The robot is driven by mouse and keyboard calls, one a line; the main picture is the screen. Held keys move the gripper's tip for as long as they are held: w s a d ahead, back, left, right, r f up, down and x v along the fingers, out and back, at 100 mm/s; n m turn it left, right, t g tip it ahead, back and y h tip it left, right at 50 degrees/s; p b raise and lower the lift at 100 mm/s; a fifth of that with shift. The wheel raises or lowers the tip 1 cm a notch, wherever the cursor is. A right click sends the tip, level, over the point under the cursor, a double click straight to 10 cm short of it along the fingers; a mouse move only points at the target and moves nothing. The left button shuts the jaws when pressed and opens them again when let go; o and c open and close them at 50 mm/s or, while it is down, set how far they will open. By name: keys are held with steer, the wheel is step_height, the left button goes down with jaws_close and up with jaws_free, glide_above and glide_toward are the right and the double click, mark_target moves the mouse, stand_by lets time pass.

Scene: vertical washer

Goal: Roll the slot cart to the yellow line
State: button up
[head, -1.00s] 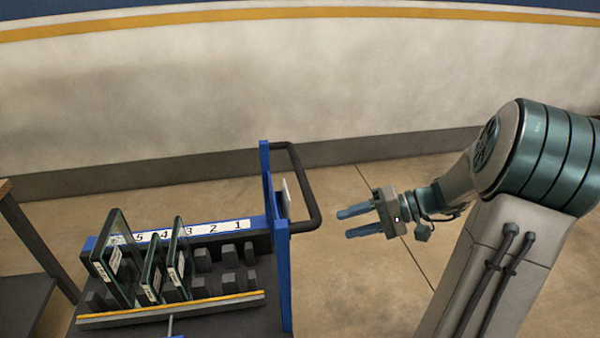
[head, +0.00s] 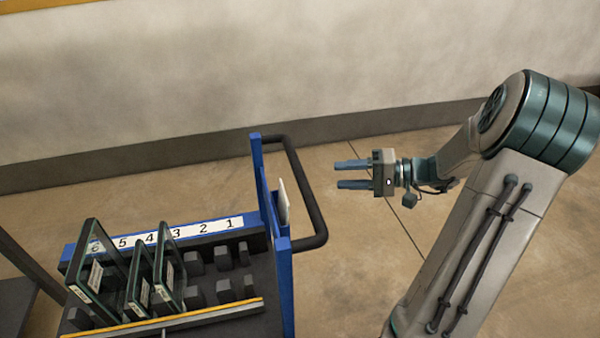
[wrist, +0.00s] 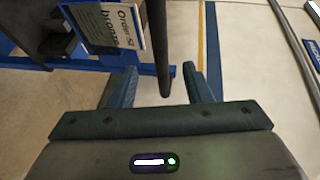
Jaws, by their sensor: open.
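The slot cart (head: 285,290) stands at the lower left of the head view, with a blue end frame and a numbered strip, 1 to 6. Several dark-framed glass panes (head: 163,270) stand in its slots. Its black push handle (head: 312,195) sticks out to the right of the blue frame. My gripper (head: 352,174) is open and empty, to the right of the handle and apart from it, fingers pointing left. In the wrist view the handle bar (wrist: 160,50) runs down between the two open fingers (wrist: 160,88). A yellow line (wrist: 201,45) shows on the floor there.
A printed card (wrist: 110,25) hangs at the cart's end frame. A wall with a grey base (head: 180,150) runs behind the cart. A dark table-like edge (head: 30,265) stands at the far left. The floor right of the handle is clear.

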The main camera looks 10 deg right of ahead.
mark_target(301, 177)
steer(key=p+x, duration=0.1)
steer(key=x, duration=1)
steer(key=shift+a+f, duration=0.1)
jaws_close()
stand_by(1.0)
